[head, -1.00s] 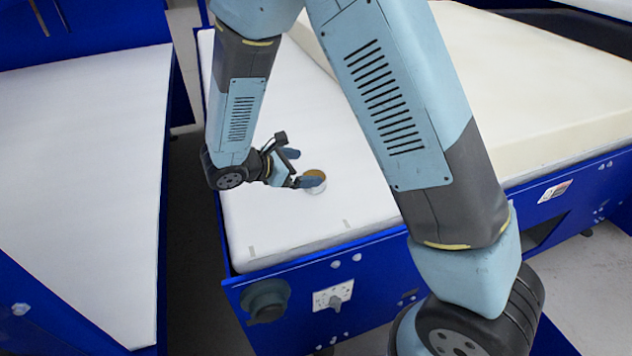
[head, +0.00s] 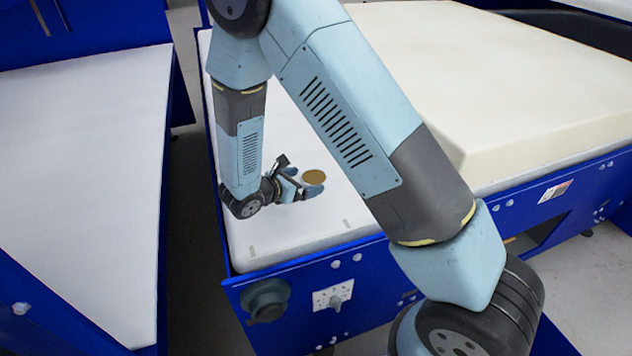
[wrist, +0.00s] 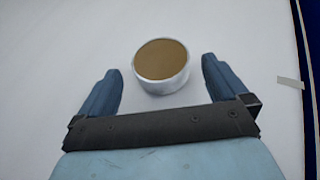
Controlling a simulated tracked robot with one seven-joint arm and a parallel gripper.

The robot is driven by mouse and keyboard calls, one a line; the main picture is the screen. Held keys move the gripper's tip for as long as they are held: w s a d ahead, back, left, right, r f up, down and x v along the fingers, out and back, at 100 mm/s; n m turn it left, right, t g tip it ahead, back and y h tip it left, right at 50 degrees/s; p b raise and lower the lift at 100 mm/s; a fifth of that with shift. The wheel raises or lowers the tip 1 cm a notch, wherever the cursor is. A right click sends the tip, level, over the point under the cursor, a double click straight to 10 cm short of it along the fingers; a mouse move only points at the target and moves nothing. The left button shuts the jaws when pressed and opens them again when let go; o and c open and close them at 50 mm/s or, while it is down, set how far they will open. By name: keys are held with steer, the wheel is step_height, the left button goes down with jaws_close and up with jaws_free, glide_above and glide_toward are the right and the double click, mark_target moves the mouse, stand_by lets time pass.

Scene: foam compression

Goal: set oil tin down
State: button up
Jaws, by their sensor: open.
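The oil tin (head: 314,177) is a short round tin with a brown-gold top and a pale silvery side. It stands upright on the white surface (head: 290,225) of the blue-framed bench. In the wrist view the tin (wrist: 162,66) sits just beyond and between the two blue fingertips, with clear gaps on both sides. My gripper (wrist: 162,78) is open and empty. In the head view my gripper (head: 306,184) is low over the surface at the left of the tin, and its fingers hide part of the tin's lower side.
A thick cream foam block (head: 520,90) lies on the right part of the bench. A second white-topped table (head: 80,170) stands to the left across a dark gap. A knob (head: 265,300) and a switch (head: 333,297) are on the blue front panel. White surface around the tin is clear.

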mark_target(312, 178)
steer(key=shift+x, duration=2.8)
steer(key=c, duration=1.3)
